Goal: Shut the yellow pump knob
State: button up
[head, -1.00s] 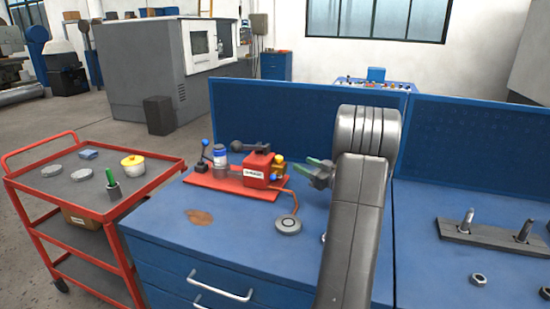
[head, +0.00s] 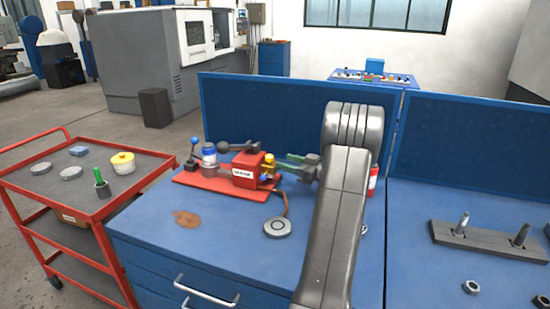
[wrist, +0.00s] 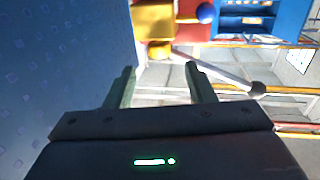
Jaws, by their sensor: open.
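The yellow pump knob (head: 268,167) is a small yellow part at the right end of the red pump block (head: 247,170), on a red base plate on the blue bench. My gripper (head: 287,164) is just right of it, its green fingers pointing left towards it. In the wrist view the knob shows as a yellow piece (wrist: 160,50) under a yellow block (wrist: 153,20), beyond the fingertips. My gripper (wrist: 160,76) is open there with nothing between the fingers. I see no contact with the knob; its turn position is unclear.
A grey lever with a dark ball (wrist: 257,88) runs close past the right finger. A blue ball (wrist: 205,12) is beside the red block. The blue back panel (head: 290,110) stands behind the pump. A red can (head: 372,180) is partly behind my arm. A grey disc (head: 278,227) lies in front.

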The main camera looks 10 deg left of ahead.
aim_at(272, 158)
jog(key=x, duration=0.5)
jog(key=shift+w+a, duration=0.15)
jog(key=shift+a, duration=0.05)
jog(key=c, duration=1)
jog(key=shift+o, duration=0.2)
jog(key=shift+s+a+f+m+t+h+b, duration=0.1)
jog(key=shift+m+t+h+b, duration=0.35)
jog(key=shift+t, duration=0.25)
jog(key=shift+s+a+m+t+h+b, duration=0.15)
jog(key=shift+m+t+h+b, duration=0.15)
jog(key=shift+m+t, duration=0.35)
jog(key=shift+m+t+h+b, duration=0.35)
jog(key=shift+m+t+b, duration=0.05)
jog(key=shift+t, duration=0.25)
jog(key=shift+d, duration=0.1)
jog(key=o, duration=1)
jog(key=shift+c, duration=0.2)
